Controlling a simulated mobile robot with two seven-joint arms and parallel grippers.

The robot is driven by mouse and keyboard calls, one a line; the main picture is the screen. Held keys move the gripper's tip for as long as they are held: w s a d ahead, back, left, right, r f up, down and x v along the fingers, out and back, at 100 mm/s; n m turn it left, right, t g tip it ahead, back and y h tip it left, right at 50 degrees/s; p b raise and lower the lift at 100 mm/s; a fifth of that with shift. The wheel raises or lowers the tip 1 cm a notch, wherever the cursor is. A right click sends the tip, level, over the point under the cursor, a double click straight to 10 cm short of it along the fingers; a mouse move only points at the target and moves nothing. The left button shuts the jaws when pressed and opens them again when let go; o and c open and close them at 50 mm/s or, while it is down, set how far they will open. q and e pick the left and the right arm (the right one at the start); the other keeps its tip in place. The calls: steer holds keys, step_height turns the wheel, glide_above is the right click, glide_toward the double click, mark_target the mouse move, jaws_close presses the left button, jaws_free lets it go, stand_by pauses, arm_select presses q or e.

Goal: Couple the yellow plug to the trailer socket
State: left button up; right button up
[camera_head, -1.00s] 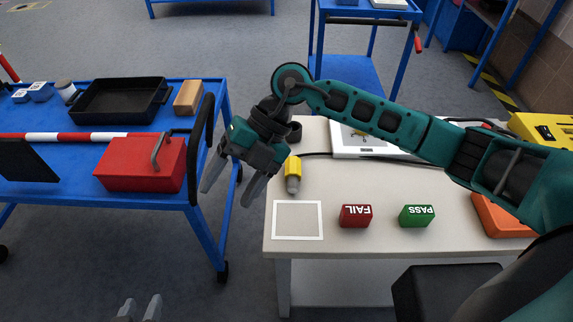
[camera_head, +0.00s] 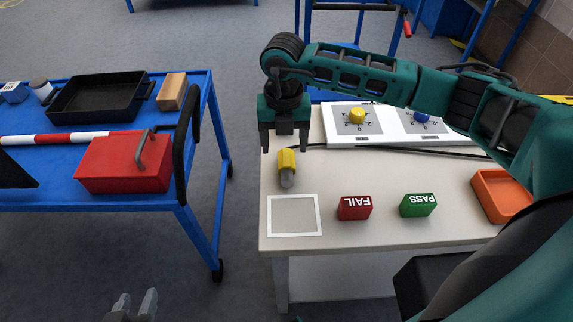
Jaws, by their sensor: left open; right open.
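The yellow plug (camera_head: 287,162) lies on the white table near its left edge, with its grey metal end toward me and a black cable running from its back to the right. My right gripper (camera_head: 284,149) points down with its fingers apart, just behind and above the plug. The fingertips appear on either side of the plug's rear end; I cannot tell how high above it they are. My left gripper (camera_head: 135,303) is open and empty at the bottom edge, only its fingertips showing. I cannot make out a trailer socket in this view.
On the white table (camera_head: 380,234) are a white square outline (camera_head: 293,234), a red FAIL block (camera_head: 354,208), a green PASS block (camera_head: 418,205), an orange tray (camera_head: 487,208) and a dial panel (camera_head: 387,138). A blue cart (camera_head: 100,205) with a red toolbox (camera_head: 110,170) stands left.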

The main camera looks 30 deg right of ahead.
mark_target(286, 158)
steer(key=f, duration=0.5)
steer(key=shift+s+d+b, duration=0.1)
steer(key=shift+s+b, duration=0.15)
steer(key=shift+b, duration=0.05)
steer(key=shift+c, duration=0.5)
steer(key=c, duration=1.1)
